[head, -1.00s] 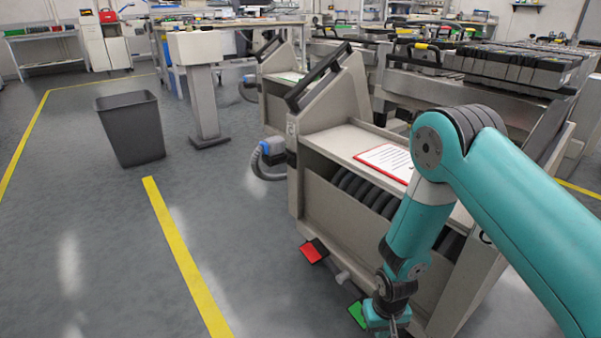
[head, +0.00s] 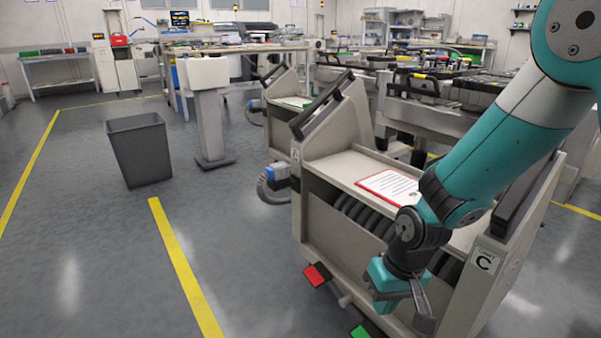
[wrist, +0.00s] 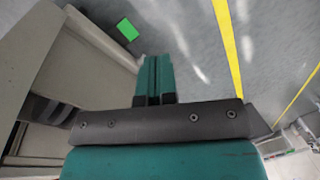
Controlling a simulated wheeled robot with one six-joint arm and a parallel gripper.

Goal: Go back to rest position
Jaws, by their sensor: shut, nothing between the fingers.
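My gripper (head: 422,308) is in front of the near feeder trolley (head: 350,165), at its lower right in the head view. Its fingers are together and empty. In the wrist view the two teal fingers of my gripper (wrist: 154,75) lie side by side, with the grey floor beyond and the trolley's side on the left. The trolley has a red pedal (head: 317,275) and a green pedal (head: 367,330) at its foot. The green pedal also shows in the wrist view (wrist: 127,29), apart from the fingertips. My arm hides part of the trolley's top.
A red-framed sheet (head: 388,188) lies on the trolley's shelf, and a "C" label (head: 486,262) is on its right end. A dark bin (head: 140,150) and a pedestal (head: 208,120) stand at left. The floor around the yellow line (head: 185,265) is clear.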

